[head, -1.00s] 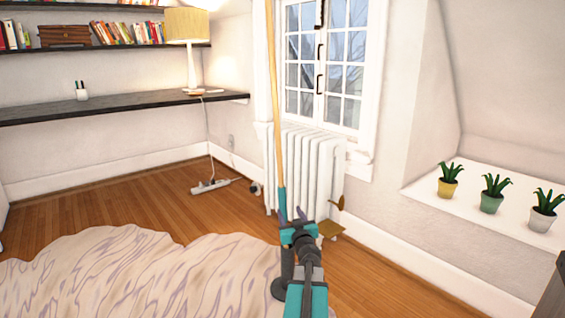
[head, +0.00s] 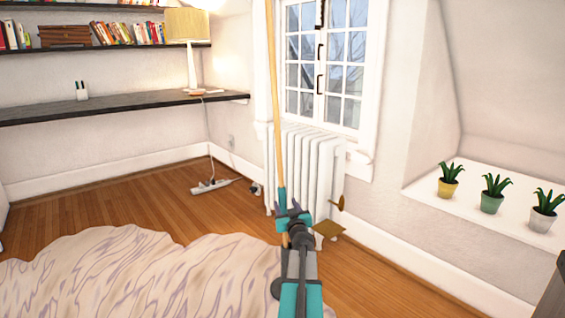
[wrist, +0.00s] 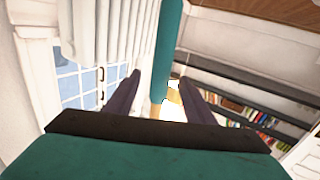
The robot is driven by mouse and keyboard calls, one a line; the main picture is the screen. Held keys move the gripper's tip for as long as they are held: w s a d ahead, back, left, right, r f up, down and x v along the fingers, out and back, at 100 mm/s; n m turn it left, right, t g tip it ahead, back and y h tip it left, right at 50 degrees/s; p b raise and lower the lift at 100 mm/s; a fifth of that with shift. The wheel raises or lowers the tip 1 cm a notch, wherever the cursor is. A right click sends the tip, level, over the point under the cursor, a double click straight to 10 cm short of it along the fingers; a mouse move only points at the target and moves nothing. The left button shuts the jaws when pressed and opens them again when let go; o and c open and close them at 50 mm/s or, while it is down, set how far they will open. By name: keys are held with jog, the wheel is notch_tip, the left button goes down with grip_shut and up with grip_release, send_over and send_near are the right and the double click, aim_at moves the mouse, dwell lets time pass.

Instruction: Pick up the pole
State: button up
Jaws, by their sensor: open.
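The pole (head: 274,90) stands nearly upright in front of the radiator, a long pale wooden shaft with a teal lower section. Its foot is hidden behind my arm in the head view. My gripper (head: 293,208) is at the teal section, with its dark fingers apart. In the wrist view, the pole's teal section (wrist: 167,45) shows between the open fingertips of my gripper (wrist: 154,77), closer to the right finger. I cannot tell whether that finger touches it.
A white radiator (head: 320,165) stands behind the pole under the window. A rumpled patterned cover (head: 140,275) fills the lower left. Potted plants (head: 492,194) stand on the right ledge.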

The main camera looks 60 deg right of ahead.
aim_at(284, 200)
jog(key=shift+w+d, duration=0.1)
jog(key=shift+x, duration=2.45)
jog(key=shift+r, duration=0.1)
jog(key=shift+c, duration=0.4)
grip_shut()
jog(key=shift+r, duration=0.1)
jog(key=shift+r+p, duration=2)
jog(key=shift+r, duration=2.95)
